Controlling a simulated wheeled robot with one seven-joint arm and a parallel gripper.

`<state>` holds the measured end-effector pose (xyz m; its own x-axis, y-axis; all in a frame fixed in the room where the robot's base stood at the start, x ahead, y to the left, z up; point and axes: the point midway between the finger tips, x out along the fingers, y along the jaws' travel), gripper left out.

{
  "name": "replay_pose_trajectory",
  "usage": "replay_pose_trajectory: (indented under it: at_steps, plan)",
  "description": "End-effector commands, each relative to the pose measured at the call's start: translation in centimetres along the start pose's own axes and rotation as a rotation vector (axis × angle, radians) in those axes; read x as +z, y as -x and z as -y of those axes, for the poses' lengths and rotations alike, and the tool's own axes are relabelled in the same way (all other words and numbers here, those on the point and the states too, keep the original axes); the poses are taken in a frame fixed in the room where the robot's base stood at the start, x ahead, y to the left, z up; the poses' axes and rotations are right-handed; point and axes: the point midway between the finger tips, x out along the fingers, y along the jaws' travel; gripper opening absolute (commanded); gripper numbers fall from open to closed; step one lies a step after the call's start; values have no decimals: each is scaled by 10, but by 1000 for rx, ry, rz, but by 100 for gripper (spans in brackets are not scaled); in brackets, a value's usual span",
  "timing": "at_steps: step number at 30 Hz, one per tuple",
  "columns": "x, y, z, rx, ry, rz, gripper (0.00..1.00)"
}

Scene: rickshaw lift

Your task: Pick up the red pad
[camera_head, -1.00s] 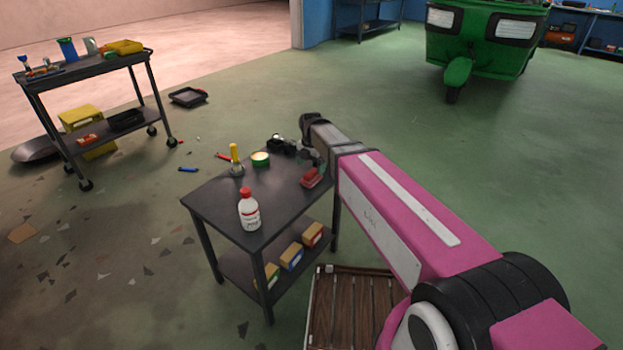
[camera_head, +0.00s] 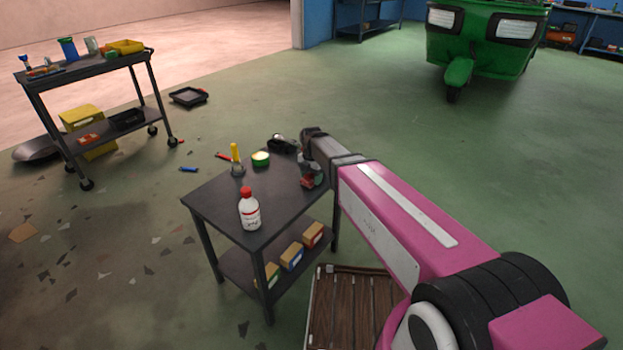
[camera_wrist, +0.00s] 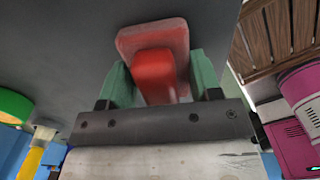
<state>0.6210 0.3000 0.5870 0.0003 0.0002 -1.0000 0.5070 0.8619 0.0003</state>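The red pad (camera_head: 307,182) is at the right edge of the small dark table (camera_head: 222,208), partly hidden by my gripper in the head view. In the wrist view the red pad (camera_wrist: 153,38) shows a wide, pale-rimmed base and a raised red block. My gripper (camera_wrist: 162,78) has green fingers on the left and right of the raised block. The fingers stand apart, with a gap visible at the right finger. Contact at the left finger is hard to tell.
On the table stand a white bottle with a red cap (camera_head: 249,210), a yellow-handled tool (camera_head: 236,160), a green-and-cream tin (camera_head: 261,159) and a dark object (camera_head: 283,144). Boxes (camera_head: 291,256) sit on the lower shelf. A wooden pallet (camera_head: 345,305) lies at the right.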

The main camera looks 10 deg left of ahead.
Motion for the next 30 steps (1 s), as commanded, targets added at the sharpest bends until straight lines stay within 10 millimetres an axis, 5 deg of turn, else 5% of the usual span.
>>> replay_pose_trajectory:
  at_steps: [14, 22, 30]
  plan:
    - [0, 7, 0, 1, 0, 0, 34]
    - [0, 43, 0, 2, 0, 2, 34]
    - [-63, 79, -10, 1, 4, 1, 34]
